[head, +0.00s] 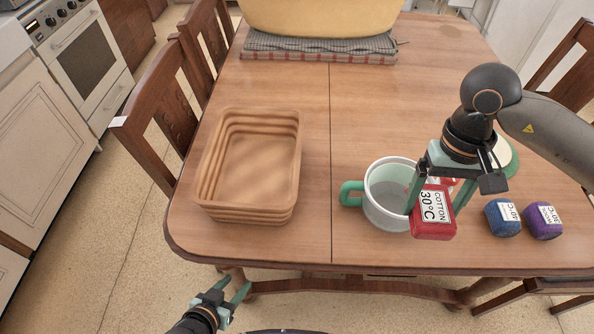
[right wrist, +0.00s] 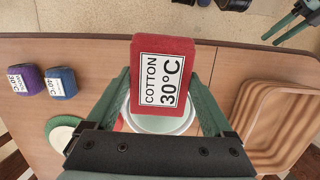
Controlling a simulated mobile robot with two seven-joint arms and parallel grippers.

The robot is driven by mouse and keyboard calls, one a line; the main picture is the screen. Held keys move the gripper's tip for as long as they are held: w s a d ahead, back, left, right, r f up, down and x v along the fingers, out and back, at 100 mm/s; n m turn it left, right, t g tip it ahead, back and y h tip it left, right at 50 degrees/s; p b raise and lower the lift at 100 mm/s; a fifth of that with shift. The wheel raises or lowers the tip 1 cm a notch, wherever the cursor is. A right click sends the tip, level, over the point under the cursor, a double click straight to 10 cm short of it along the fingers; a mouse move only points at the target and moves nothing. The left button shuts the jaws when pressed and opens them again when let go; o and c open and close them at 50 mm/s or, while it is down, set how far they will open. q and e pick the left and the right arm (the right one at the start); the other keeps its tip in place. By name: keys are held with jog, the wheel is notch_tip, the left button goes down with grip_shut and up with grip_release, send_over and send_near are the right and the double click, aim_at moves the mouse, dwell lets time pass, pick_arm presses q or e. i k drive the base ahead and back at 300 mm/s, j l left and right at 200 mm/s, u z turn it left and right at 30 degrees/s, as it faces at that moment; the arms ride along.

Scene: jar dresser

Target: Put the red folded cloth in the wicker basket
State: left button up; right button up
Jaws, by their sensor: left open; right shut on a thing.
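The red folded cloth (head: 432,224), with a white label reading "COTTON 30°C", is between the fingers of my right gripper (head: 437,202). My left gripper (head: 233,287) is open and empty, low in front of the table.
Blue (head: 503,217) and purple (head: 543,221) labelled cloths lie to the right. A yellow basin (head: 320,15) rests on folded towels (head: 318,47) at the back. The table centre is clear.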

aim_at(269, 176)
jog(key=j, duration=0.8)
jog(key=i+j, duration=0.15)
jog(key=j, duration=0.15)
jog(key=i+j, duration=0.1)
jog(key=j, duration=0.2)
